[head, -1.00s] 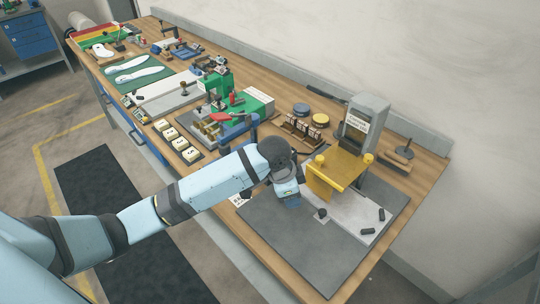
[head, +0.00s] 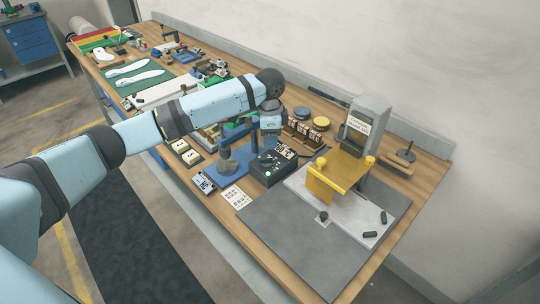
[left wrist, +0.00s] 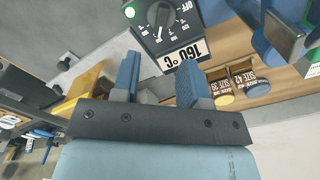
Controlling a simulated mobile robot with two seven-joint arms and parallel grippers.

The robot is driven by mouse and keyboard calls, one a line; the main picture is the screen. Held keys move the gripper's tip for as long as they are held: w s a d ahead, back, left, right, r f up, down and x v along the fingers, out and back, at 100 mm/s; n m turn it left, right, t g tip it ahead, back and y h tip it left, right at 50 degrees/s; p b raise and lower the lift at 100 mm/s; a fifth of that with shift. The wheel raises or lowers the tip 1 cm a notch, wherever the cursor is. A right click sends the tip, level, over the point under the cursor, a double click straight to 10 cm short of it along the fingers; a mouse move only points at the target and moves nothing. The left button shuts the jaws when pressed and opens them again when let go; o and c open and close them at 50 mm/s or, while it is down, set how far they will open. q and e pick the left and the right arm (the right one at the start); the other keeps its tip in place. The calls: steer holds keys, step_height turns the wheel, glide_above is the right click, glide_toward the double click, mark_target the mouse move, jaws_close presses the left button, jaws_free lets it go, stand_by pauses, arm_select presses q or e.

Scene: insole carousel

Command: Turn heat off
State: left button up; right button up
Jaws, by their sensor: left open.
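The black heat control box (head: 272,168) stands on the bench left of the yellow press. I cannot tell exactly where the knob points. My left gripper (head: 270,134) hangs above the back of the box, apart from the knob. Its two blue fingers (left wrist: 158,72) are open with nothing between them. My right gripper is not in view.
The yellow-handled press (head: 342,172) stands right of the box on a grey mat (head: 290,240). A blue stand (head: 228,170) is close on the left. Round tins (head: 320,122) and a labelled rack (head: 304,134) sit behind. A printed card (head: 235,197) lies in front.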

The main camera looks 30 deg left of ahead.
mark_target(270, 158)
arm_select(q)
step_height(270, 158, down, 7)
steer(key=shift+f, duration=0.2)
jaws_close()
